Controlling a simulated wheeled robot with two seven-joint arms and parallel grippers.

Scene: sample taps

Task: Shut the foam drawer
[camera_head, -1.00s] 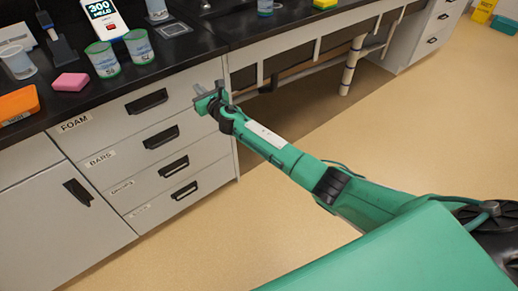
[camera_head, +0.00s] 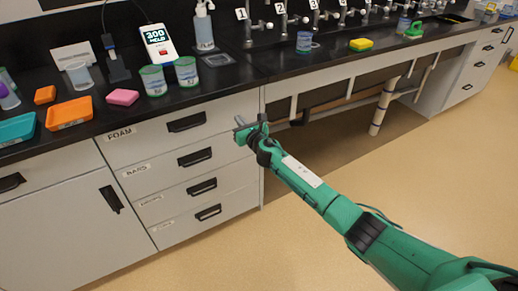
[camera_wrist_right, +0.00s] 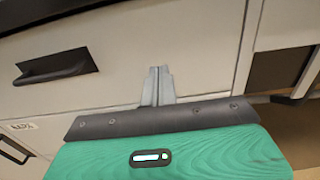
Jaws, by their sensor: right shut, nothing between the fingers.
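The foam drawer (camera_head: 155,129) is the top drawer of the pale cabinet. It bears a FOAM label (camera_head: 119,134) and a black bar handle (camera_head: 187,121). Its front looks flush, or nearly so, with the drawers below. My right gripper (camera_head: 240,125) is shut and empty at the right end of this drawer front. In the right wrist view its fingers (camera_wrist_right: 159,72) point at the plain drawer front (camera_wrist_right: 190,50), right of the handle (camera_wrist_right: 56,67). I cannot tell whether the tips touch it. My left gripper is not in view.
Several lower drawers (camera_head: 170,167) look shut. Numbered taps (camera_head: 248,30) stand along the back. Right of the drawers is an open bay with pipes (camera_head: 383,105).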

